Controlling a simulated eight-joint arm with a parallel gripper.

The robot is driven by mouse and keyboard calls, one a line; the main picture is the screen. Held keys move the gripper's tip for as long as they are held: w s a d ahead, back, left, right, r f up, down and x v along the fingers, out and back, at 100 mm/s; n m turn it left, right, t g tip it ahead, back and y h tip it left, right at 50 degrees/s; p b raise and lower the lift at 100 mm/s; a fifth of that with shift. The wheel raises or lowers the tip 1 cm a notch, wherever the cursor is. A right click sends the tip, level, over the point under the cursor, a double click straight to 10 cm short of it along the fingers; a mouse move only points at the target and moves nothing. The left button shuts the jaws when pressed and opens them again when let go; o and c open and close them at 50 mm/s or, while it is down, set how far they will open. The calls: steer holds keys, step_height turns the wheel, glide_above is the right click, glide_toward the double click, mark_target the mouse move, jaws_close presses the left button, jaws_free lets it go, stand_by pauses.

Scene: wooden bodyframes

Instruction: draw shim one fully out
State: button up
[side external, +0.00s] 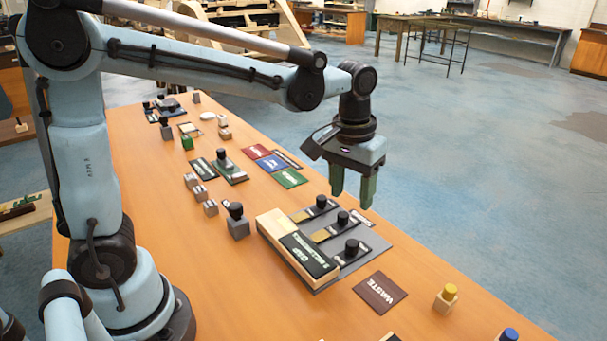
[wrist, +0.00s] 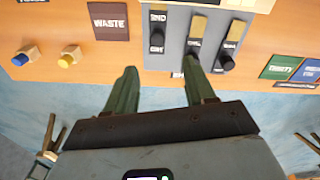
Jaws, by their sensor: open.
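Three shims, brass-coloured strips with dark blocks and round black knobs, lie side by side on a grey plate (side external: 326,277) against a wooden block (side external: 270,226). Their knobs show as the far knob (side external: 321,202), the middle knob (side external: 343,219) and the near knob (side external: 352,247). Their labels are too small to tell surely which is shim one. My gripper (side external: 351,201) is open and empty, pointing down above the plate's far edge. In the wrist view my gripper (wrist: 160,66) has its fingers spread, apart from the shims, near the plate's edge.
A dark WASTE mat (side external: 380,292) lies beside the plate. Blocks with a yellow knob (side external: 450,291) and a blue knob (side external: 509,334) stand near the table edge. Red, blue and green (side external: 290,178) mats lie beyond the plate. A black-knobbed grey block (side external: 237,222) stands left of it.

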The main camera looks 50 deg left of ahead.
mark_target(352, 243)
steer(key=shift+g, duration=0.3)
steer(key=f, duration=0.8)
steer(key=w+f, duration=0.1)
steer(key=f, duration=0.3)
steer(key=shift+d+f, duration=0.3)
steer(key=shift+f, duration=0.1)
jaws_close()
